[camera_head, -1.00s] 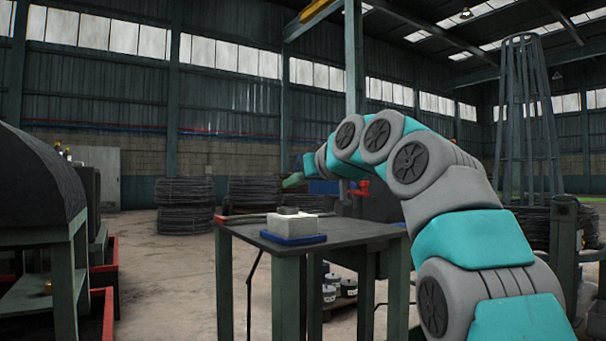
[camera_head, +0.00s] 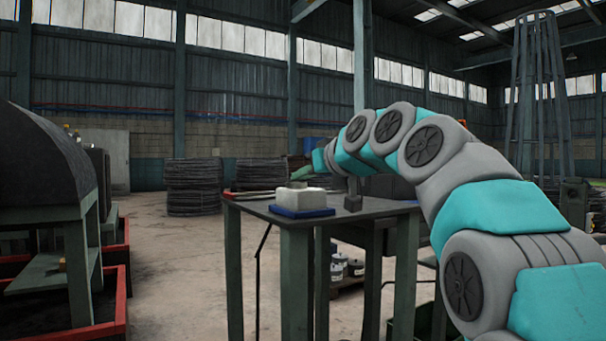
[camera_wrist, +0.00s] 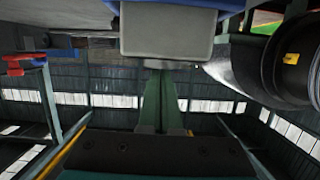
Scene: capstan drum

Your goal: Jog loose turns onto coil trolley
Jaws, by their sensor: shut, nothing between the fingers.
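A pale grey box (camera_head: 301,197) with a dark top part sits on a blue base on a dark-topped table (camera_head: 262,208). My gripper (camera_head: 300,173) is just above it, seen small and side-on at the end of my arm. In the wrist view the green fingers (camera_wrist: 161,100) are together and empty, tips close to the box's grey face (camera_wrist: 165,38); I cannot tell whether they touch. A tall tapering frame of bars (camera_head: 521,100) stands at the right, partly behind my arm. I cannot identify the capstan drum, the coil trolley or any loose turns for certain.
Stacks of dark wire coils (camera_head: 194,186) stand on the floor behind the table. A dark domed machine (camera_head: 45,160) on a green stand fills the left, with red edging (camera_head: 118,285) low down. Floor between it and the table is clear.

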